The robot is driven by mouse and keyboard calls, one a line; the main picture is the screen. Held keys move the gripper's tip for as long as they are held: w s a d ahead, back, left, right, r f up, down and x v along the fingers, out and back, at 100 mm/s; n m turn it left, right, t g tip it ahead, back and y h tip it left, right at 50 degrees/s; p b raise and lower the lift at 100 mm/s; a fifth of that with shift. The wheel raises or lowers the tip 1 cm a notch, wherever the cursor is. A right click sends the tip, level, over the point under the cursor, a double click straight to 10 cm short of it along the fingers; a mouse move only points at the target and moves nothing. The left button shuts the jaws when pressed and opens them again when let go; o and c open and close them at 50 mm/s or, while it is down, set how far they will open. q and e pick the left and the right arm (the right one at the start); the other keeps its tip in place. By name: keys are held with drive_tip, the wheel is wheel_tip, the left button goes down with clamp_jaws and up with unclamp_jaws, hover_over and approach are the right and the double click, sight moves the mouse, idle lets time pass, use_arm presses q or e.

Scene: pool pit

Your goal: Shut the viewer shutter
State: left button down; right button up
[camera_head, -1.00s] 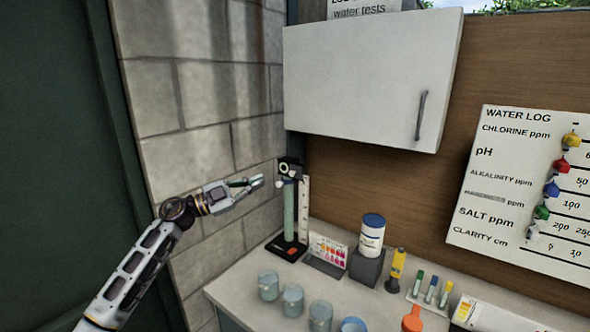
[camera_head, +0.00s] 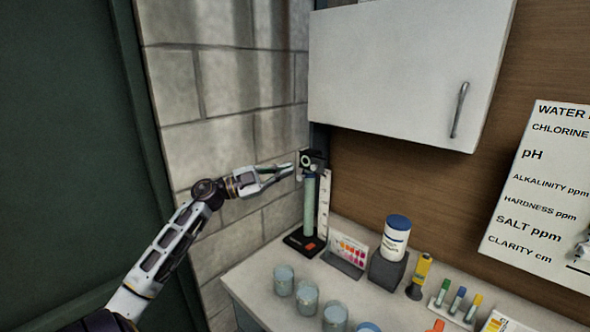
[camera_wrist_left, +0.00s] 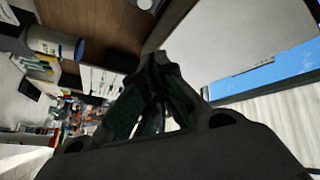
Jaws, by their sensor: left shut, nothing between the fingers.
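The viewer (camera_head: 314,160) is a black head with a pale round eyepiece on top of a green tube (camera_head: 311,200) on a black base. A white scale strip stands beside the tube. My left gripper (camera_head: 291,170) is shut and empty, with its fingertips pointing right at the viewer head's left side. Whether the tips touch it I cannot tell. The shutter itself is too small to make out. In the left wrist view my dark fingers (camera_wrist_left: 155,110) fill the middle. My right gripper is not in view.
A white wall cabinet (camera_head: 405,70) hangs above the viewer. On the counter (camera_head: 262,285) stand several cups (camera_head: 307,297), a colour chart (camera_head: 346,252), a blue-lidded tub (camera_head: 396,238) and a yellow bottle (camera_head: 420,272). A block wall (camera_head: 225,95) is close behind my left arm.

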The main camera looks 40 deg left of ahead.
sight(315, 167)
use_arm(q)
drive_tip(key=w+d+p, duration=0.2)
drive_tip(key=w+d, duration=0.1)
drive_tip(key=w, duration=0.5)
drive_tip(key=shift+w+f+p, duration=0.3)
drive_tip(key=shift+w+p, duration=0.05)
idle(0.7)
idle(0.3)
drive_tip(key=a, duration=0.6)
drive_tip(key=shift+w+a, duration=0.2)
drive_tip(key=shift+r, duration=0.1)
idle(0.4)
